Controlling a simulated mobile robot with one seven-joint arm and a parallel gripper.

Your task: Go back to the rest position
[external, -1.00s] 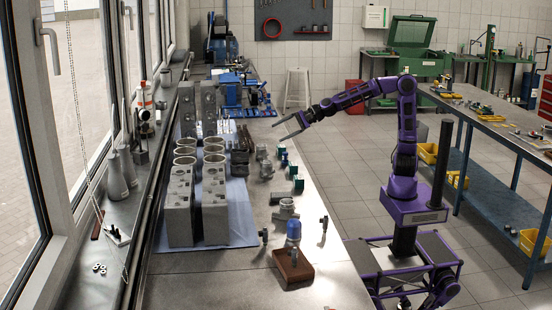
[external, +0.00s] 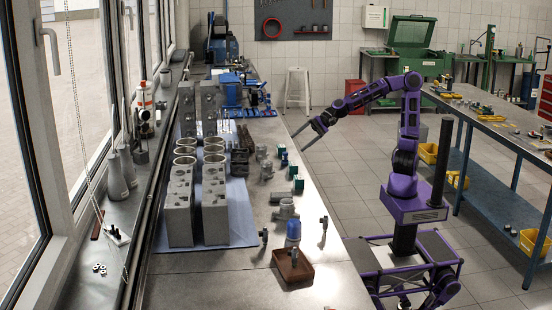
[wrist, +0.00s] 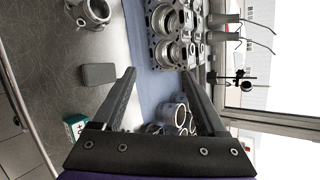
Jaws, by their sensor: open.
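My gripper (external: 307,135) is open and empty at the end of my purple arm. In the external view it hangs in the air over the right edge of the long metal workbench (external: 322,262), apart from the parts there. In the wrist view both fingers of my gripper (wrist: 160,85) show wide apart, with bench parts behind and below them and nothing between the tips.
Grey engine blocks (external: 180,205) stand on a blue mat (external: 243,238). A blue-topped part (external: 293,230) is by a brown tray (external: 295,279). Green boxes (external: 298,185) lie near the bench edge. Another workbench (external: 490,180) stands right. Open floor lies between the benches.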

